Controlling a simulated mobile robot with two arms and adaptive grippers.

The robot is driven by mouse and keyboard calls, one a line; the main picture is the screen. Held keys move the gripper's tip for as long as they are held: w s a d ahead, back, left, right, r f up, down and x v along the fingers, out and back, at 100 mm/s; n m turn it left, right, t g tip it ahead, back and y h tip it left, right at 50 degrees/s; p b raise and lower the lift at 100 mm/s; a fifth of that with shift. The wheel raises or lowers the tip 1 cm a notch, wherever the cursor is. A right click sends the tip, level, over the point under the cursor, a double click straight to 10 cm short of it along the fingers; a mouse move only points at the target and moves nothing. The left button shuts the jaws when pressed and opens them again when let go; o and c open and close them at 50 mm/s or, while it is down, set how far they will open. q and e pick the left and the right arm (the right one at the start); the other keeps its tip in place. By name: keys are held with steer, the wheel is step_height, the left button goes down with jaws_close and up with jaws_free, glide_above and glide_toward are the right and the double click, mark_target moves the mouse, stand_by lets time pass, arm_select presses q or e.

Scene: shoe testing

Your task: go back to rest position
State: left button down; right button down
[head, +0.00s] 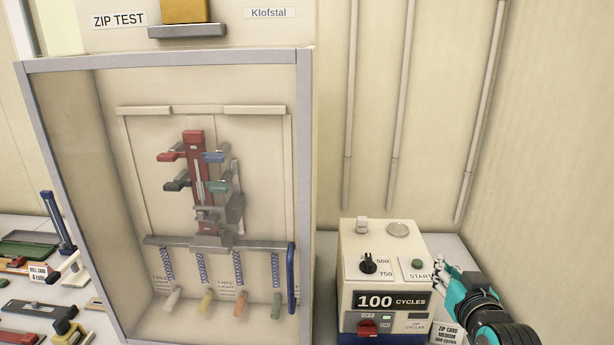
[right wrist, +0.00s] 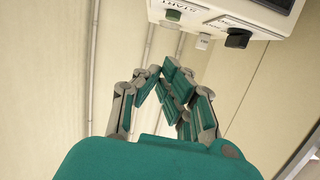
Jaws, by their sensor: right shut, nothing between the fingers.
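My right gripper (head: 440,270) is at the right of the head view, beside the control box (head: 385,270) and close to its green START button (head: 416,263). Its fingers are shut and empty. In the right wrist view the gripper (right wrist: 162,75) points at the wall, with the box's underside-up corner and START button (right wrist: 173,15) at the top. I cannot tell whether a fingertip touches the box. The box display reads 100 CYCLES, with a black dial (head: 368,263) and a red switch (head: 368,329). My left gripper is not in view.
A zip test cabinet (head: 305,130) with a clear front stands left of the box, holding a red rig (head: 195,165). Several tools lie on the table at far left. A zip card (head: 446,333) lies below my right gripper. The wall behind carries vertical pipes.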

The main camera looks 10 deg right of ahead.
steer(key=s+a+f+n+g+y, duration=0.1)
steer(key=s+a+f+n+g, duration=0.2)
steer(key=f, duration=0.5)
steer(key=s+a+f+g+y, duration=0.1)
steer(key=s+a+f+g, duration=0.1)
steer(key=s+a+f, duration=0.4)
steer(key=s+a+f+n+g+y, duration=0.1)
steer(key=s+a+f+g, duration=0.2)
steer(key=s+f, duration=0.4)
steer(key=s+a+f+n+g, duration=0.1)
steer(key=s+a+f+g, duration=0.35)
steer(key=s, duration=0.55)
steer(key=s+f+b+x, duration=0.1)
steer(key=s+b+x, duration=0.2)
steer(key=x, duration=1.1)
steer(key=s+d+b+x, duration=0.1)
steer(key=s+b+x, duration=0.2)
steer(key=x, duration=1.1)
steer(key=s+d+f+b, duration=0.1)
steer(key=s+f+b, duration=0.1)
steer(key=s+f, duration=0.6)
steer(key=s+d+f+g+b, duration=0.1)
steer(key=s+f+b, duration=0.2)
steer(key=s+f, duration=0.6)
step_height(320, 180, down, 7)
steer(key=shift+s+d+f+n, duration=0.1)
steer(key=shift+s+d+n, duration=0.15)
steer(key=shift+d+n, duration=0.05)
steer(key=shift+g, duration=0.25)
